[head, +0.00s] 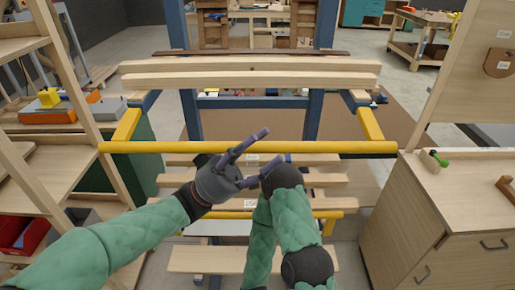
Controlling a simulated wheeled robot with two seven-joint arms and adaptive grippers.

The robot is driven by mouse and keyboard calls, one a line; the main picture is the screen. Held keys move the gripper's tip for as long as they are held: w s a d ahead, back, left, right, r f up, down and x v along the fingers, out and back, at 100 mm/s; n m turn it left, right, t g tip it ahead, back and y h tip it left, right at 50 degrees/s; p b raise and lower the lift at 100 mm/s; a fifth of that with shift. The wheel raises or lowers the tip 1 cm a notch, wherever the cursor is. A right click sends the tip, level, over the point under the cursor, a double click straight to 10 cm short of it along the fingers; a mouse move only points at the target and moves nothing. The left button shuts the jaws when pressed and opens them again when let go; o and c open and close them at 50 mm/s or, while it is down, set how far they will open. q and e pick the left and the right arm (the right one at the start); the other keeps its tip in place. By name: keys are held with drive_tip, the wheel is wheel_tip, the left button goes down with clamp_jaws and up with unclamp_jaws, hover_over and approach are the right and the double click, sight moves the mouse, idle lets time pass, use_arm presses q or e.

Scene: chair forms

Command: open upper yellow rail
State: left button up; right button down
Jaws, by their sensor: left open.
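The upper yellow rail (340,147) runs level across the wooden and blue frame, with short yellow side arms (370,124) reaching back to it at both ends. My left gripper (275,144) is open, with its purple fingers spread. Its fingertips overlap the middle of the upper rail in the picture; I cannot tell whether they touch it. A lower yellow rail (325,214) shows further down, partly hidden by my arms. My right arm is bent in front of the frame, and its gripper is not in view.
Wooden beams (250,80) lie across the frame behind the upper rail. Wooden slats (190,260) sit below. A wooden cabinet (440,225) stands close on the right, and a wooden shelf rack (70,80) stands close on the left. A workbench (265,14) is far behind.

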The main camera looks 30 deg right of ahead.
use_arm(q)
drive_tip(key=shift+c, duration=0.2)
clamp_jaws()
wheel_tip(320, 180, up, 5)
drive_tip(key=n+t+h+p, duration=0.1)
drive_tip(key=n+t+p, duration=0.2)
drive_tip(key=n+t, duration=0.1)
drive_tip(key=n+t+h+p, duration=0.1)
drive_tip(key=n+t+p, duration=0.3)
drive_tip(key=n+t, duration=0.1)
drive_tip(key=shift+f+n, duration=0.15)
drive_tip(key=shift+n, duration=0.55)
drive_tip(key=shift+w+d+r+n+t+p, duration=0.1)
drive_tip(key=shift+w+r+n+t+p, duration=0.1)
drive_tip(key=shift+n+t+p, duration=0.4)
drive_tip(key=shift+w+r+n+t+p, duration=0.1)
drive_tip(key=shift+r+n+t+p, duration=0.05)
drive_tip(key=shift+n+t+p, duration=0.45)
drive_tip(key=shift+o, duration=0.2)
unclamp_jaws()
drive_tip(key=shift+f, duration=0.15)
